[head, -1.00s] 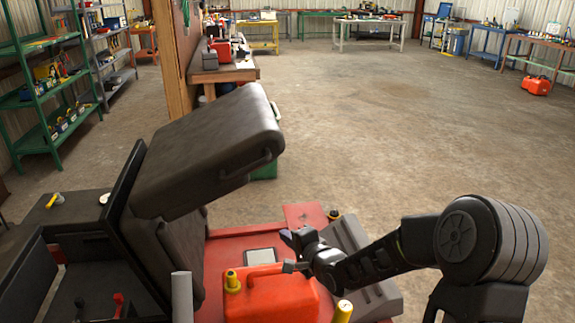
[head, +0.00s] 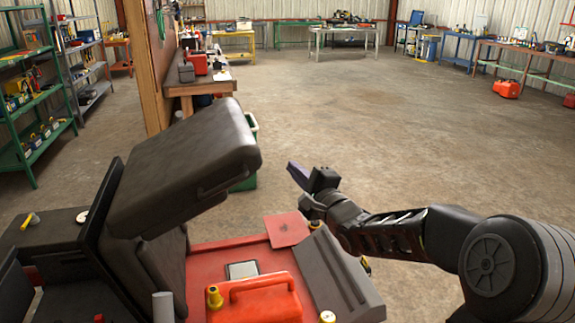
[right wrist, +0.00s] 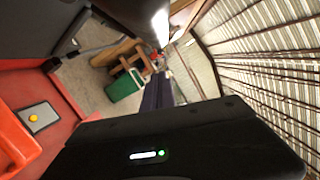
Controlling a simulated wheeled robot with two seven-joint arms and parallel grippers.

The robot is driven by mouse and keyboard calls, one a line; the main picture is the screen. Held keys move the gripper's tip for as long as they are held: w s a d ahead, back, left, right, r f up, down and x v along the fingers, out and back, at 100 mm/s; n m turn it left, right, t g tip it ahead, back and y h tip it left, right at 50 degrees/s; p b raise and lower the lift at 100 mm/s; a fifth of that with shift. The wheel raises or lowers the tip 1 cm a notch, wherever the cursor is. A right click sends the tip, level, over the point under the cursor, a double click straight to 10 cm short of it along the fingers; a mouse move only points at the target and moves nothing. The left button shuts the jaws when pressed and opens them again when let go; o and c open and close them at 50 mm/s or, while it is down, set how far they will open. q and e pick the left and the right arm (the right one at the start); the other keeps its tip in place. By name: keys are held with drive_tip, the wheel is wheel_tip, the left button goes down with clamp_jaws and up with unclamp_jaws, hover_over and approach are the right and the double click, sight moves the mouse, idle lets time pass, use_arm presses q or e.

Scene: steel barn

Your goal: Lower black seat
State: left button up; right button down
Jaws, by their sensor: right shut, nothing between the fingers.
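The black seat (head: 190,165) is tipped up at a slant on the red machine, with its free end raised toward the right and a grab handle along its near side. A dark lower part (head: 165,262) stands beneath it. My right gripper (head: 303,174) is shut and empty in the air, to the right of the seat's raised end and apart from it. In the right wrist view the shut fingers (right wrist: 158,92) point away, and a dark shape at the top looks like the seat (right wrist: 130,12). My left gripper is not in view.
A red fuel can (head: 262,300) lies on the red deck (head: 225,255), beside a dark grey sloped box (head: 335,275). A green bin (head: 245,175) stands behind the seat near a wooden workbench (head: 200,84). The concrete floor to the right is open.

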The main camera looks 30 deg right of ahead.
drive_tip(key=w+a+r+p, duration=0.1)
drive_tip(key=w+a+p, duration=0.2)
drive_tip(key=w, duration=0.6)
drive_tip(key=shift+w+a+r+p, duration=0.3)
drive_tip(key=shift+w+r+p, duration=0.05)
drive_tip(key=shift+r+p, duration=0.1)
